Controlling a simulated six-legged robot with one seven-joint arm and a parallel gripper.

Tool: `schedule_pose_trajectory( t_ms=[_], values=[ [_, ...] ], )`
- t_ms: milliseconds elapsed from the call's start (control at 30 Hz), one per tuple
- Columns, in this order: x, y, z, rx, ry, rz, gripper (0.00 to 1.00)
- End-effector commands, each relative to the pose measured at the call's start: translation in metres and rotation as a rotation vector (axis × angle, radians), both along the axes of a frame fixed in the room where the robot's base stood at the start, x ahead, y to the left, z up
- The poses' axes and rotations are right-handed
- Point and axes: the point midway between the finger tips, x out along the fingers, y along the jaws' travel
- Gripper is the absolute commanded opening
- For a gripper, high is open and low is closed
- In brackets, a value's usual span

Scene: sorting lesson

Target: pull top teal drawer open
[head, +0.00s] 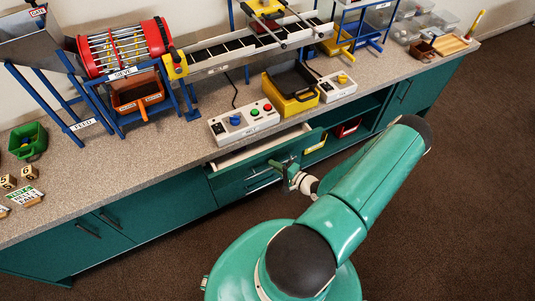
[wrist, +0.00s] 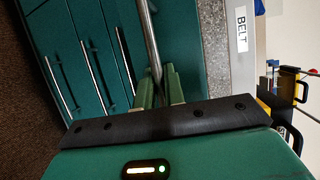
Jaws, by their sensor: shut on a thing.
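The top teal drawer (head: 238,174) in the bench front stands partly open, with its pale inside showing below the worktop edge in the head view. In the wrist view its teal front (wrist: 180,40) fills the upper middle, and its metal bar handle (wrist: 150,40) runs down between my fingers. My gripper (head: 287,172) is at the drawer front in the head view. In the wrist view my gripper (wrist: 159,88) is shut on the handle.
Lower drawers with bar handles (wrist: 88,60) are shut below. The worktop (head: 130,170) above carries a control box (head: 243,122) labelled BELT, a yellow bin (head: 290,102) and a conveyor. Open shelves lie right of the drawers. Brown floor (head: 470,170) in front is clear.

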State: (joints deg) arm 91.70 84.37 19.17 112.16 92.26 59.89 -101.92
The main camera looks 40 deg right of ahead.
Motion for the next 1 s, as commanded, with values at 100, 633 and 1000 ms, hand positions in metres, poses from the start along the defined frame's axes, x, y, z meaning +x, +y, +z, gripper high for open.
schedule_pose_trajectory(
  t_ms=[100, 633, 1000],
  values=[
    [-0.033, 0.009, 0.000, 0.001, 0.001, -0.002, 0.00],
    [-0.165, 0.048, 0.000, 0.002, -0.001, -0.002, 0.00],
    [-0.205, 0.060, 0.001, 0.000, -0.004, -0.001, 0.00]
  ],
)
